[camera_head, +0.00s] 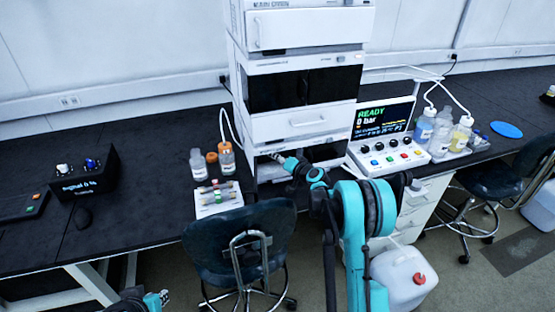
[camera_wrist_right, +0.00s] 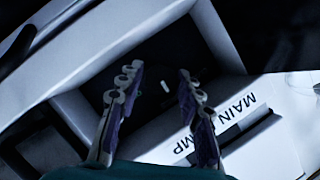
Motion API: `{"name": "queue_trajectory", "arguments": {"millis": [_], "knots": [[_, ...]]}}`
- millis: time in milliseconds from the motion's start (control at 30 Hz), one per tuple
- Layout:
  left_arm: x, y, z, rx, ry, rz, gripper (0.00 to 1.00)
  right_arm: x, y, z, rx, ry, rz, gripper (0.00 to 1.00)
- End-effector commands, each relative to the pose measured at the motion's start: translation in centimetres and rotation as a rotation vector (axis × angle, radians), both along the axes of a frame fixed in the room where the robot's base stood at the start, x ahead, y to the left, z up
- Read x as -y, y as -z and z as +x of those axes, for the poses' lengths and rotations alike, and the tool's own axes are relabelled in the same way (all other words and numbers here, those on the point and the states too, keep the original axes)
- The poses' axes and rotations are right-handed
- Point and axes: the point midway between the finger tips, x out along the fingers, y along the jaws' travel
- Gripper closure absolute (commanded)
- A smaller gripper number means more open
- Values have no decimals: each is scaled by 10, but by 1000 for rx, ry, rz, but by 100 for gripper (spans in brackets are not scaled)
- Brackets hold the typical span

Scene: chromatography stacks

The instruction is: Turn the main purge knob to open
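The main pump module (camera_wrist_right: 245,105) fills much of the right wrist view, with "MAIN" and part of a second word ending in "MP" printed on its white front. A dark knob (camera_wrist_right: 165,87) with a short white mark sits in its shadowed recess; its outline is hard to make out. My right gripper (camera_wrist_right: 156,78) is open, its two fingers either side of the white mark; contact cannot be told. In the head view my right gripper (camera_head: 277,156) is at the lower front of the instrument stack (camera_head: 305,68). Part of my left arm's end (camera_head: 155,300) shows at the bottom edge; its fingers are unclear.
A control box (camera_head: 385,155) with a screen reading "READY 0 bar" stands right of the stack. Bottles (camera_head: 226,160) and a small vial tray (camera_head: 217,200) stand left of it. A chair (camera_head: 240,240) and a white jerrycan (camera_head: 400,278) stand in front of the bench.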

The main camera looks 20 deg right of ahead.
Motion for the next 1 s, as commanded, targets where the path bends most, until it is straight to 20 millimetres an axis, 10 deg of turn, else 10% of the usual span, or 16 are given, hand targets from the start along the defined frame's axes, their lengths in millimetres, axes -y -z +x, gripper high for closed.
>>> {"name": "queue_trajectory", "arguments": {"millis": [100,1000], "knots": [[0,0,0,0,0,0,83,0,0,0,0,0,0,99],[0,0,0,0,0,0,83,2,3,0,-15,0,440,99]]}}
